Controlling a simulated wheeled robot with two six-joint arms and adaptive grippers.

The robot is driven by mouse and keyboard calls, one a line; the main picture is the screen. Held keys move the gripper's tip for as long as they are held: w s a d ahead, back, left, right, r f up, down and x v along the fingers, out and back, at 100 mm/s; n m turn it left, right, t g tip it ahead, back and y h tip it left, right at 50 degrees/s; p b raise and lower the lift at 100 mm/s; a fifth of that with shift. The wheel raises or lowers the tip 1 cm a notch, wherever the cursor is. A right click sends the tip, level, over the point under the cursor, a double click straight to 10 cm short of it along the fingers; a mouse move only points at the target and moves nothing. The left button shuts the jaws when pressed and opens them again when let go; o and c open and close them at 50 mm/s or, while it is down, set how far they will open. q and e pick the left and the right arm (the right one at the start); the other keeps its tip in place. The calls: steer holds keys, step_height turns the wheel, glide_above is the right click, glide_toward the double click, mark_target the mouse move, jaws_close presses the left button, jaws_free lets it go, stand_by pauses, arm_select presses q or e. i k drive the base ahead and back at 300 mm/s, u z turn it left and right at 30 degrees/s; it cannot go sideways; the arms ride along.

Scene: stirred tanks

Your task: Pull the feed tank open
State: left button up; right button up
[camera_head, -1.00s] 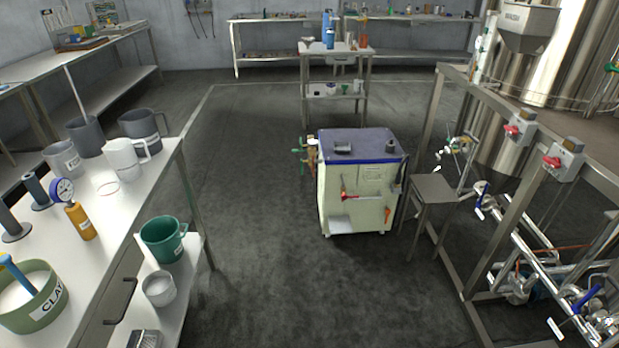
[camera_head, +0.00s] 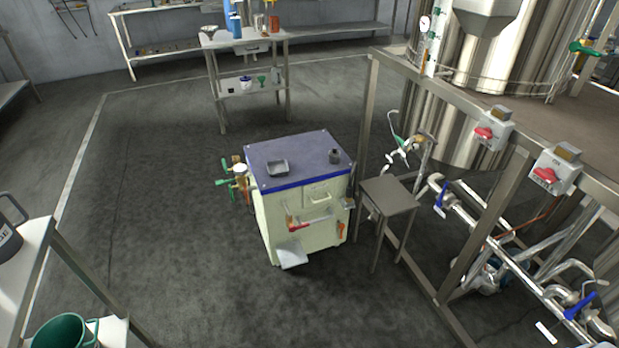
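No label reading feed tank can be made out. A cream box-shaped unit (camera_head: 300,222) with a blue-edged purple-grey top stands on the floor near the middle. Its front faces me and carries a bar handle (camera_head: 308,219), a red-handled item (camera_head: 299,227) and an orange item (camera_head: 341,230). Its front looks shut. Green-handled valves (camera_head: 233,181) stick out on its left side. A large shiny steel tank (camera_head: 447,120) stands at the right behind a metal frame, its top cut off. Neither of my grippers is in view.
A small grey stand (camera_head: 389,196) is close to the unit's right. The metal frame (camera_head: 508,186) with red switches and pipes fills the right. A white bench (camera_head: 28,265) with a green mug (camera_head: 64,332) is at lower left. Floor in front and left is clear.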

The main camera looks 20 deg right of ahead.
mark_target(315, 195)
steer(key=i, duration=1.2)
steer(key=z, duration=2.4)
